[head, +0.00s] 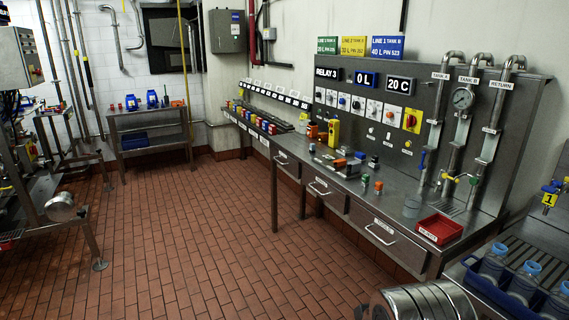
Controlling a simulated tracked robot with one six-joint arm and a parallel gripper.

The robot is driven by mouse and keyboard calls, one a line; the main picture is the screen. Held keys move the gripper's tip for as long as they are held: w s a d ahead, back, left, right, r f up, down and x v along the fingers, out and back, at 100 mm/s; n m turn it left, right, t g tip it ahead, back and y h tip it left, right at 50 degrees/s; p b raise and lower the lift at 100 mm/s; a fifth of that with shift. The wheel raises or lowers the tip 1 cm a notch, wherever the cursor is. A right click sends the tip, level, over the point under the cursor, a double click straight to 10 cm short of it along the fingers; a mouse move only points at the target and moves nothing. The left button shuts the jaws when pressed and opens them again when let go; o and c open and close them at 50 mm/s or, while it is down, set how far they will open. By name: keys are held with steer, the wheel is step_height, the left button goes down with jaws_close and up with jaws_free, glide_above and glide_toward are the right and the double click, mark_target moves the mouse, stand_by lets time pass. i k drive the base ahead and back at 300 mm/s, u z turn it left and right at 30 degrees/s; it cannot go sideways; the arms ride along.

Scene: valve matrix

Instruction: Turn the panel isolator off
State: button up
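The likely panel isolator is a red rotary handle on a yellow plate (411,120), at the right end of the row of knobs on the grey upright panel (520,110). It is too small for me to tell which position the handle is in. Its label is not readable. Nothing is touching it.
The steel bench (340,178) with drawers stands below the panel. It carries a yellow block (333,132), a red tray (439,229) and small coloured parts. Pipes (459,125) rise right of the isolator. The tiled floor (190,245) is clear.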

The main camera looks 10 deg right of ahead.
mark_target(411, 120)
steer(key=i, duration=3.55)
steer(key=z, duration=0.2)
